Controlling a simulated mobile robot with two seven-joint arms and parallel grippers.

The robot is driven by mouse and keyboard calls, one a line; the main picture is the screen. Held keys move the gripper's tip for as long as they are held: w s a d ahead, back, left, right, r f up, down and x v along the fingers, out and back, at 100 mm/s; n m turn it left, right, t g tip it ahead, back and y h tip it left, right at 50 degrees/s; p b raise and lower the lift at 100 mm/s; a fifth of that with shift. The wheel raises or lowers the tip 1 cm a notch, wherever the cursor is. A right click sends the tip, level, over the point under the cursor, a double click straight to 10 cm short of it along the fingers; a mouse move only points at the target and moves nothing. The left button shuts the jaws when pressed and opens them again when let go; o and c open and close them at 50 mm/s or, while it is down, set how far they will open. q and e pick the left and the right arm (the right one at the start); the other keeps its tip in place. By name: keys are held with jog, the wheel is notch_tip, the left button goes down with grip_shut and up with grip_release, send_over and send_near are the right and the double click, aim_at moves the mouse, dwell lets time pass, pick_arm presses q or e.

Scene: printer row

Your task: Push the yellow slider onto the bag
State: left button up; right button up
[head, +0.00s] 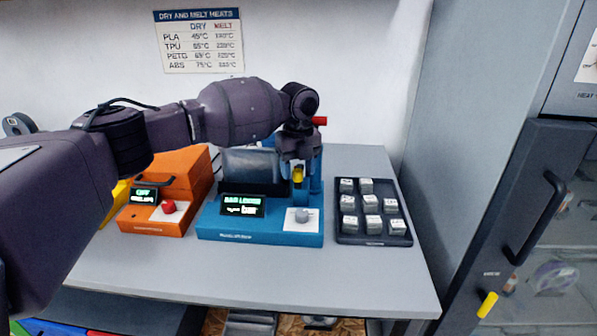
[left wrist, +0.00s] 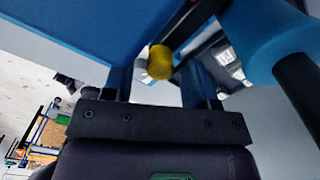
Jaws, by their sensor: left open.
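The yellow slider (head: 298,175) shows as a small yellow knob at the right part of the blue sealing machine (head: 262,238). The grey bag (head: 254,163) lies at the back of that machine, left of the slider, partly hidden by my arm. My left gripper (head: 299,168) is over the slider, pointing down. In the left wrist view the slider's yellow end (left wrist: 160,62) shows between my left gripper's two open fingers (left wrist: 158,82). Whether a finger touches it I cannot tell. My right gripper is in neither view.
The blue machine has a lit screen (head: 242,206) and a grey knob (head: 302,215). An orange box (head: 150,225) with a red button stands left. A dark tray (head: 374,240) of pale cubes lies right. A grey cabinet wall bounds the right; the front table strip is clear.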

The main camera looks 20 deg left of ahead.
pick_arm(q)
jog(key=shift+f, duration=0.5)
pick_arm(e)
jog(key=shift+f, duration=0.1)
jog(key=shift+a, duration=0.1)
pick_arm(q)
grip_shut()
jog(key=shift+s+a+p, duration=0.2)
jog(key=shift+a+p, duration=0.15)
jog(key=shift+a, duration=0.8)
jog(key=shift+c, duration=0.9)
grip_release()
jog(key=shift+a, duration=0.1)
jog(key=shift+o, duration=0.9)
jog(key=shift+s, duration=0.1)
